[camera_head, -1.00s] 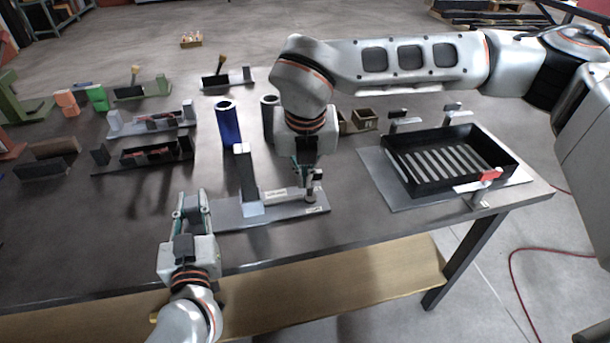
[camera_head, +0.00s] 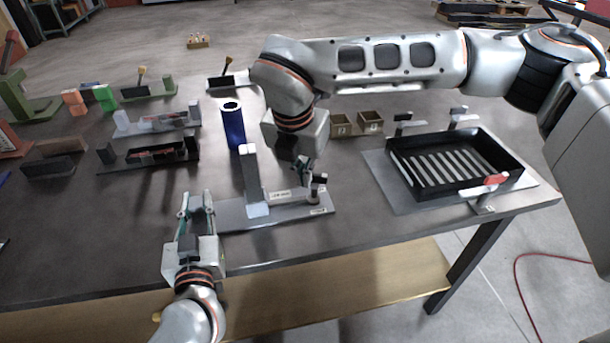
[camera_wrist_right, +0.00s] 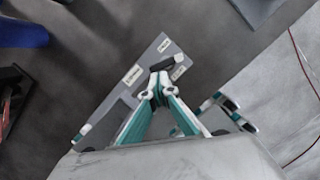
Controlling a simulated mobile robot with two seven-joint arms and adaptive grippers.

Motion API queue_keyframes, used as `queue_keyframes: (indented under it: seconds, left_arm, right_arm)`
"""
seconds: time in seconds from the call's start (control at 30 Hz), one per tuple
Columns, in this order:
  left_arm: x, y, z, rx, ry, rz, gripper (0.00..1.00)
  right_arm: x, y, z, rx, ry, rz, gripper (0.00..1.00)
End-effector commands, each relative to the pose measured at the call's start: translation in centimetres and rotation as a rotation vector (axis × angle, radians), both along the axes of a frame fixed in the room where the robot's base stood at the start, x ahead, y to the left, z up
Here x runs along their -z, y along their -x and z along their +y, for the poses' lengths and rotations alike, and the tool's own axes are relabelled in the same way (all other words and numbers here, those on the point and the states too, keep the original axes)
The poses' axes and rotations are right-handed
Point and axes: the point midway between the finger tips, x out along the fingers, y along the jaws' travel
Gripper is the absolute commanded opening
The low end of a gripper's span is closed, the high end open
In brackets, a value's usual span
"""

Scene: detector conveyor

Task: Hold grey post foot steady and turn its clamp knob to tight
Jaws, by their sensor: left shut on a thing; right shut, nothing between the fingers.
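The grey post foot (camera_head: 288,213) lies flat near the table's front edge, with an upright post (camera_head: 250,177) towards its left end. Its clamp knob (camera_head: 314,190) is at the right end and shows dark in the right wrist view (camera_wrist_right: 163,63). My left gripper (camera_head: 196,203) is at the foot's left end, shut on it with fingers a gap apart; the contact is hard to make out. My right gripper (camera_head: 303,170) is shut and empty, above and beside the knob. Its closed tips (camera_wrist_right: 158,92) lie just short of the knob in the wrist view.
A black slotted tray (camera_head: 440,190) on a grey plate stands to the right. A blue cylinder (camera_head: 233,128) and small brown bins (camera_head: 355,124) stand behind the foot. Several fixtures fill the left and back. The table left of my left gripper is clear.

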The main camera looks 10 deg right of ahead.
Motion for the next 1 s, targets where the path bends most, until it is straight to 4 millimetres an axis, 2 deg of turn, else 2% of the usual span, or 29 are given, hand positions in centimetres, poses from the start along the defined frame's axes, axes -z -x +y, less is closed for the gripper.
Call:
queue_keyframes:
  seconds: [1.0]
  left_arm:
    - [0.0,0.02,-0.01,0.0,0.0,0.0,0.0]
  right_arm:
    - [-0.07,-0.4,0.12,0.05,0.0,-0.002,0.0]
